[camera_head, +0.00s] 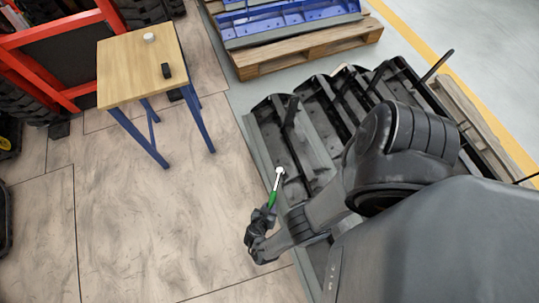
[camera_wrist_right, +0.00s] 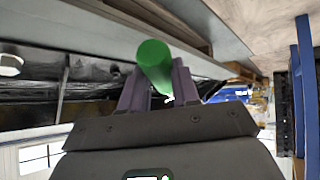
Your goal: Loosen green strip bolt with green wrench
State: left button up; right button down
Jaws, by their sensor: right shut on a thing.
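My right gripper (camera_head: 264,215) is shut on the green wrench (camera_head: 272,198). In the head view, the wrench points up from the fingers, with a green handle and a pale end (camera_head: 280,171) over the dark track carrier. In the right wrist view, the green handle (camera_wrist_right: 153,66) rises between the two fingers of the gripper (camera_wrist_right: 160,88), and the wrench's working end is mostly hidden. A pale hexagonal bolt head (camera_wrist_right: 10,64) shows at the left edge there, apart from the handle. I cannot make out a green strip. My left gripper is not in view.
Black track carriers (camera_head: 318,150) with a grey side rail (camera_head: 262,150) lie under my right arm. A wooden table (camera_head: 135,70) with blue legs stands at the upper left. A pallet with blue parts (camera_head: 300,50) lies at the back. The floor left of the gripper is clear.

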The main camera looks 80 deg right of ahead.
jog(key=shift+w+a+r+p, duration=0.15)
jog(key=shift+r+p, duration=0.2)
jog(key=shift+r, duration=0.25)
jog(key=shift+w+a+r+p, duration=0.15)
jog(key=shift+r+p, duration=0.2)
jog(key=shift+r, duration=0.2)
jog(key=shift+w+r, duration=0.1)
jog(key=shift+r, duration=0.15)
jog(key=r+p, duration=0.2)
jog(key=w+r+p, duration=0.1)
jog(key=shift+a+r, duration=0.35)
jog(key=shift+r, duration=0.05)
